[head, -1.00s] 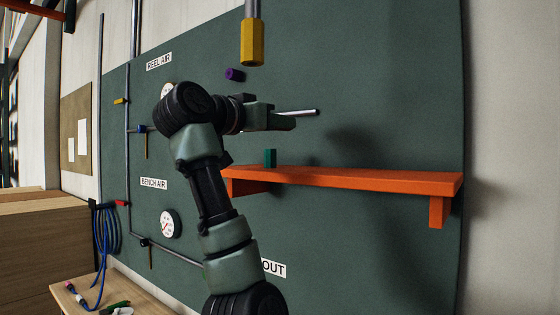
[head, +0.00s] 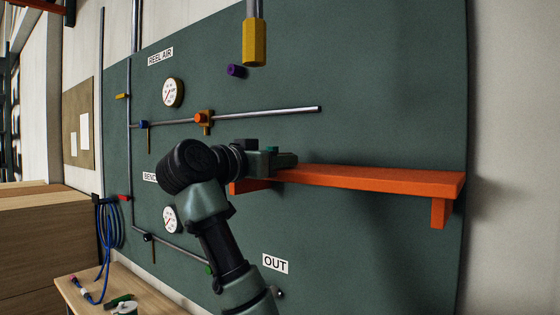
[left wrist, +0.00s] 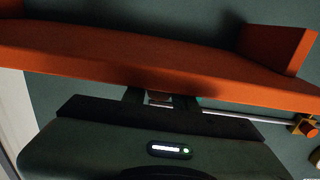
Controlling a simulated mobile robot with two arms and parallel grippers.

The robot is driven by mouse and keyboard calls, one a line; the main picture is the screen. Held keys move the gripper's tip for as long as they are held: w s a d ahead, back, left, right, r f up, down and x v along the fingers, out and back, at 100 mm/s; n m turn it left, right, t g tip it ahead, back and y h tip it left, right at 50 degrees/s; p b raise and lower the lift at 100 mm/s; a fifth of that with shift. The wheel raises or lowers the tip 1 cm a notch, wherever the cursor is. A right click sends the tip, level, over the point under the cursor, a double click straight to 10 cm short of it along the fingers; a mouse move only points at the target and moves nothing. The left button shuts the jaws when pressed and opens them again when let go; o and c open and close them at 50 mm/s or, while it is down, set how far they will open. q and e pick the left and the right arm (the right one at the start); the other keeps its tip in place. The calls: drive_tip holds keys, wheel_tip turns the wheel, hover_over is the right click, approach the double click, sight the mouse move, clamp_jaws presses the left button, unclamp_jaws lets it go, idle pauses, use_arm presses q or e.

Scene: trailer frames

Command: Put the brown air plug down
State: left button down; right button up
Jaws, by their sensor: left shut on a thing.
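My left gripper (head: 283,160) is at the left end of the orange shelf (head: 370,180), at about the height of its top. In the left wrist view the gripper (left wrist: 160,99) is shut on a small brown piece, the air plug (left wrist: 159,98), mostly hidden between the fingers. The shelf's edge (left wrist: 150,70) runs close past the fingertips there; I cannot tell whether the plug touches the shelf. In the head view the plug is hidden. My right gripper is not in view.
A teal block on the shelf is mostly hidden behind my left gripper. A pipe with an orange-knobbed brass valve (head: 203,120) runs above my arm. A yellow hexagonal fitting (head: 254,43) hangs higher up. The shelf's right part is clear.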

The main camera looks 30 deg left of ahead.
use_arm(q)
drive_tip(key=c, duration=1.2)
unclamp_jaws()
drive_tip(key=shift+o, duration=0.5)
drive_tip(key=shift+w+f, duration=0.1)
drive_tip(key=shift+w, duration=0.05)
drive_tip(key=shift+r+p, duration=0.35)
drive_tip(key=shift+p, duration=0.05)
drive_tip(key=s+a+b, duration=0.1)
drive_tip(key=s+b, duration=0.6)
drive_tip(key=s, duration=0.5)
drive_tip(key=shift+f+b, duration=0.25)
drive_tip(key=shift+b, duration=0.05)
drive_tip(key=shift+r, duration=0.1)
